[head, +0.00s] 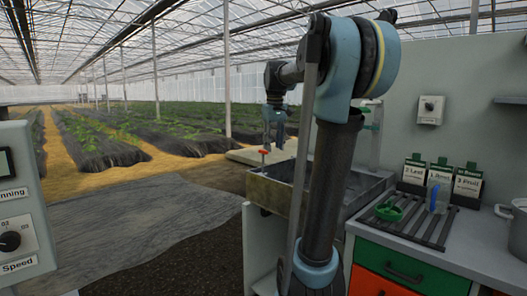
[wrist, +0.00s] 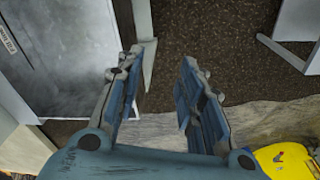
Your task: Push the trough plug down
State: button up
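The grey trough (head: 262,190) stands left of the counter in the head view, partly hidden by my arm. A small red-topped piece (head: 264,152) stands at its far left edge; it may be the trough plug, but it is too small to be sure. My gripper (head: 274,135) appears above and slightly right of this piece in the head view, pointing down. In the wrist view my gripper (wrist: 160,58) is open and empty, with dark floor between the fingers. The trough's grey inside (wrist: 70,60) is left of the fingers there, and no red piece shows.
The counter at right holds a slotted rack (head: 415,220) with a green ring (head: 388,212) and a clear jug (head: 433,197). Labelled packets (head: 441,177) stand behind it. A control cabinet (head: 18,210) is at far left.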

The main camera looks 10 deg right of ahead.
jog(key=w+r+n+g, duration=0.15)
jog(key=w+r, duration=0.35)
jog(key=w, duration=0.9)
jog(key=w+r+n, duration=0.2)
jog(key=w+r, duration=0.2)
jog(key=w, duration=1.1)
notch_tip(320, 180, down, 17)
jog(key=shift+f, duration=0.1)
grip_shut()
